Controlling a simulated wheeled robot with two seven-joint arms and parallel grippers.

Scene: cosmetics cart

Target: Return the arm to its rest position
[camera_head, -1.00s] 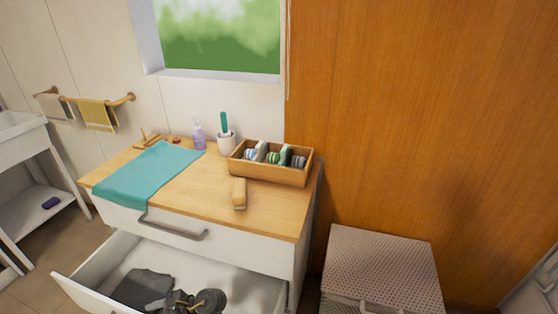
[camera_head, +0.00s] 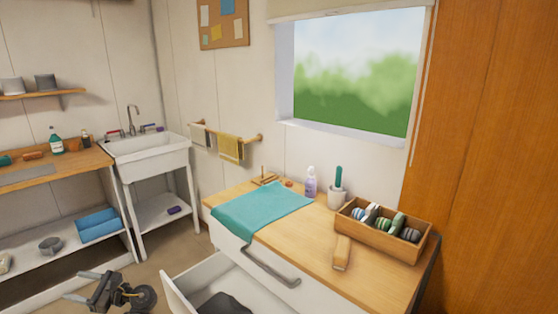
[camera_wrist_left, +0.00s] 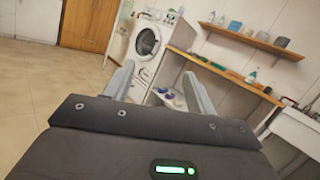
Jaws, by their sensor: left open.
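My left gripper (camera_head: 88,297) shows at the bottom left of the head view, dark and beside the open drawer, over the floor. In the left wrist view its two grey fingers (camera_wrist_left: 158,76) stand wide apart with nothing between them. The wrist view looks across the room towards a washing machine (camera_wrist_left: 148,42). My right gripper is in neither view.
On top are a teal towel (camera_head: 260,208), a wooden box (camera_head: 385,238) and a brush (camera_head: 342,252). A sink (camera_head: 145,152) and workbench (camera_head: 60,165) stand left.

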